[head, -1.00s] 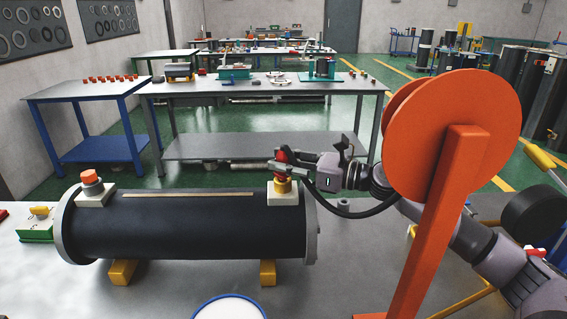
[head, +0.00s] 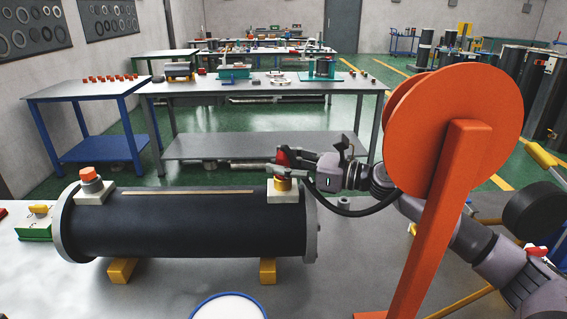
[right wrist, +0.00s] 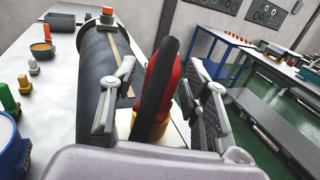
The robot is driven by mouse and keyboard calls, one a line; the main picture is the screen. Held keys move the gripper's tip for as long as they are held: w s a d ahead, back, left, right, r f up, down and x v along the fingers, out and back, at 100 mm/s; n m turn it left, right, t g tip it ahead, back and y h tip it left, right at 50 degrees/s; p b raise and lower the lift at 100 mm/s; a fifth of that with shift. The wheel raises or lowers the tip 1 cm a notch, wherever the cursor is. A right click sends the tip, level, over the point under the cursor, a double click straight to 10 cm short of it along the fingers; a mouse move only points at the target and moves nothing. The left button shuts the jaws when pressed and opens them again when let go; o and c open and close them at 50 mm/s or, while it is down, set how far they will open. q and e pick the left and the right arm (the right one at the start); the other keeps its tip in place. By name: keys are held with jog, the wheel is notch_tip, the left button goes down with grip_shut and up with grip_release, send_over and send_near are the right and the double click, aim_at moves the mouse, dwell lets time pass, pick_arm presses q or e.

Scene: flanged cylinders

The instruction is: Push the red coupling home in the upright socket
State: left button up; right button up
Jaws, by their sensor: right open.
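The red coupling (head: 283,157) is above the yellow upright socket (head: 283,184) on the right end of the dark cylinder (head: 185,225). My right gripper (head: 270,167) is at the coupling, reaching in from the right. In the right wrist view, the red coupling (right wrist: 172,85) stands between the spread fingers, with gaps on both sides. A black hose partly covers it. The yellow socket (right wrist: 158,131) shows below it. Whether the coupling is fully seated cannot be told. My left gripper is not in view.
An orange-capped fitting (head: 91,178) stands on the cylinder's left end. A large orange reel (head: 452,130) on a post stands in the right foreground, across my right arm. A blue-rimmed round container (head: 228,308) is at the front. Benches stand behind.

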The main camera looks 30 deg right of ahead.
dwell(0.3)
jog(key=shift+r+p, duration=2.45)
jog(key=shift+r, duration=1.05)
